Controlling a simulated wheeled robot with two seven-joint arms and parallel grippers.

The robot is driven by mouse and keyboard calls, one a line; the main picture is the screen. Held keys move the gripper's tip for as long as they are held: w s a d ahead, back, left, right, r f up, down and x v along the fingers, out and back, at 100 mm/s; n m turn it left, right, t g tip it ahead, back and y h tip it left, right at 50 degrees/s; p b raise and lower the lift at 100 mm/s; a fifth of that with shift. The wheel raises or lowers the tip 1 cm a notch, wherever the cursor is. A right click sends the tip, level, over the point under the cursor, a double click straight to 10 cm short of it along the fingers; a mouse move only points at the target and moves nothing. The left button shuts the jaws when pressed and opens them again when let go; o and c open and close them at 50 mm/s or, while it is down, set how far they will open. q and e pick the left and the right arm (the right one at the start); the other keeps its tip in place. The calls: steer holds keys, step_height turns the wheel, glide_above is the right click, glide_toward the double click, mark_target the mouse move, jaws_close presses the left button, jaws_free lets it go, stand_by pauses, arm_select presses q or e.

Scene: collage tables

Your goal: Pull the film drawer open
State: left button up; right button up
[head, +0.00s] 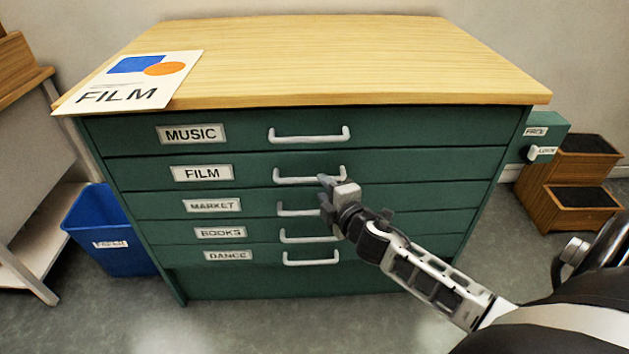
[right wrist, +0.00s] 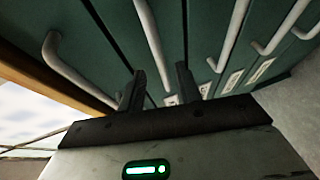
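The film drawer (head: 240,173) is the second one down in a green cabinet, labelled FILM. It looks shut, level with the drawers around it. Its pale bar handle (head: 300,180) also shows in the right wrist view (right wrist: 152,40), running between my finger tips. My right gripper (head: 326,187) is at the right end of this handle, in front of the drawer face. In the right wrist view its two dark fingers (right wrist: 159,85) stand apart on either side of the handle, with gaps visible. My left gripper is out of view.
The MUSIC handle (head: 309,138) is above and the MARKET handle (head: 298,212) close below. A FILM poster (head: 120,97) lies on the wooden top (head: 320,60). A blue bin (head: 110,225) stands left, a wooden step (head: 575,185) right. Floor in front is clear.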

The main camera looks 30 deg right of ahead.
mark_target(316, 181)
steer(key=x, duration=0.6)
steer(key=shift+b, duration=0.4)
jaws_close()
